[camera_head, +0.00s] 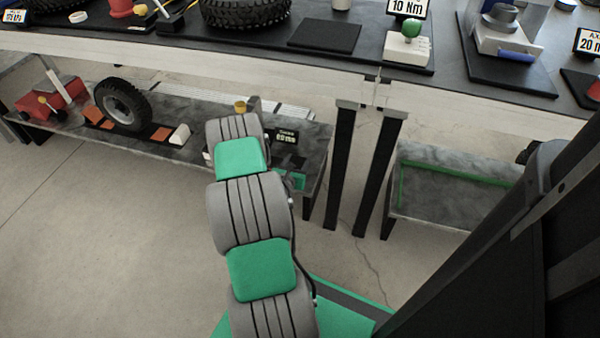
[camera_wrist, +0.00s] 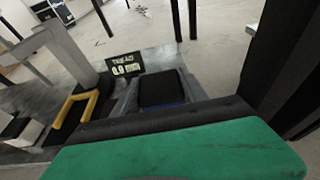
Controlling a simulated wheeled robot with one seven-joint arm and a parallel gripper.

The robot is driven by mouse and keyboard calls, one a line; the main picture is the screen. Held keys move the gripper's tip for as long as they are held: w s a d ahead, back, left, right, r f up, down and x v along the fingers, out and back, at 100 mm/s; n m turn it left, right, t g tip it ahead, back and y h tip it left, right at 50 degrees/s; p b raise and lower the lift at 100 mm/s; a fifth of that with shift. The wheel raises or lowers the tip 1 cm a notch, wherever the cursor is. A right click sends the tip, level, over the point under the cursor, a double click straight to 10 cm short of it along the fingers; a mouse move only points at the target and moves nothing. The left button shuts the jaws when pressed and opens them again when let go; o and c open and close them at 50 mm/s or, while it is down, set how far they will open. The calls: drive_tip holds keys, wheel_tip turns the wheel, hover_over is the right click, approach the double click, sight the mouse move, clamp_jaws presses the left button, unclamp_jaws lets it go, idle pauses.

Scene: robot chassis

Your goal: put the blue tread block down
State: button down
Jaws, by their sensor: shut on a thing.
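In the wrist view, the tread block (camera_wrist: 162,90) shows a black top and a thin blue edge low down. My gripper (camera_wrist: 158,80) is shut on it, with grey parts on both sides of the block. The block is over or on the grey lower shelf (camera_wrist: 160,57), close to a black sign (camera_wrist: 125,63) reading TREAD. I cannot tell whether its underside touches the shelf. A green and black part of mine covers the lower part of this view. In the head view, my arm reaches to the lower shelf and hides the gripper and block.
A yellow frame-shaped thing (camera_wrist: 75,108) stands left of the block. In the head view, a tyre (camera_head: 122,104), a red item (camera_head: 50,102) and a white block (camera_head: 180,134) are on the shelf's left part.

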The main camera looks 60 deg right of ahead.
sight(299, 167)
drive_tip(key=shift+w+d+f, duration=0.1)
drive_tip(key=shift+d+f, duration=0.7)
drive_tip(key=shift+f, duration=0.15)
drive_tip(key=shift+w+d+f+b, duration=0.15)
drive_tip(key=shift+f+b, duration=0.4)
drive_tip(key=shift+f, duration=0.35)
drive_tip(key=shift+s+d+f+b, duration=0.15)
drive_tip(key=shift+f+b, duration=0.4)
drive_tip(key=shift+f, duration=0.35)
drive_tip(key=shift+w, duration=0.1)
drive_tip(key=shift+f, duration=0.2)
drive_tip(key=c, duration=0.6)
unclamp_jaws()
drive_tip(key=shift+r, duration=0.1)
